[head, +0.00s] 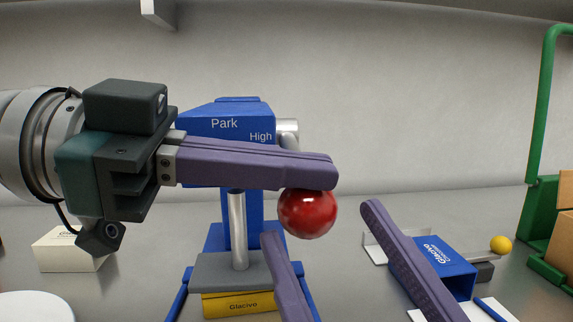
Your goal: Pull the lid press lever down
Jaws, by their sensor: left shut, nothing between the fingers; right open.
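The blue lid press (225,122) stands in the middle of the head view, with "Park" and "High" on its head. A red ball knob (307,214) hangs at its right side; the lever arm behind it is mostly hidden by my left gripper. My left gripper (334,172) is shut and empty, its purple fingers lying across the press front, just above the knob. They overlap the knob's top in the picture; I cannot tell whether they touch. My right gripper (322,222) is open and empty, its two purple fingers spread apart at the bottom, below and right of the knob.
A yellow Glacivo box (238,304) lies under the press's grey plate (232,268). At right are a blue Glacivo box (446,262), a yellow ball (500,245) and a green frame (543,120) with cardboard boxes. A cream box (70,252) stands at left.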

